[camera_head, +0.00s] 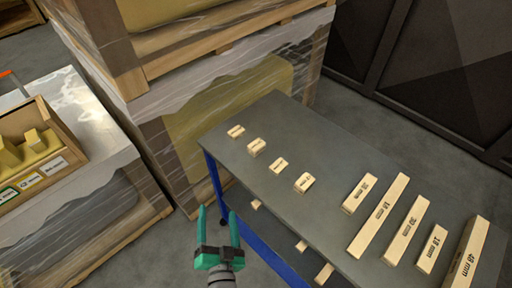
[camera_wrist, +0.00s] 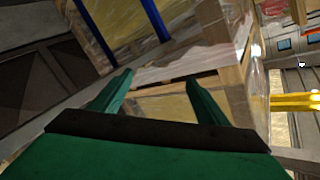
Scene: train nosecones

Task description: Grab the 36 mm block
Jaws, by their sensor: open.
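Several pale wooden blocks with printed mm labels lie on a grey table (camera_head: 330,150) in the head view. A short block (camera_head: 359,194) at the left of the larger group has a label that may read 36 mm, but the print is too small to be sure. My gripper (camera_head: 217,212) is open and empty, off the table's left edge, with green fingers. It is well apart from every block. In the wrist view my gripper (camera_wrist: 160,78) points at wrapped pallets, and no labelled block can be made out there.
Other blocks include a long one (camera_head: 379,215), one marked 30 mm (camera_head: 408,229) and one marked 48 mm (camera_head: 470,256). Four smaller blocks' labels are illegible. A lower shelf holds more blocks (camera_head: 301,246). A wrapped pallet stack (camera_head: 225,110) stands behind; a wooden box (camera_head: 40,150) is left.

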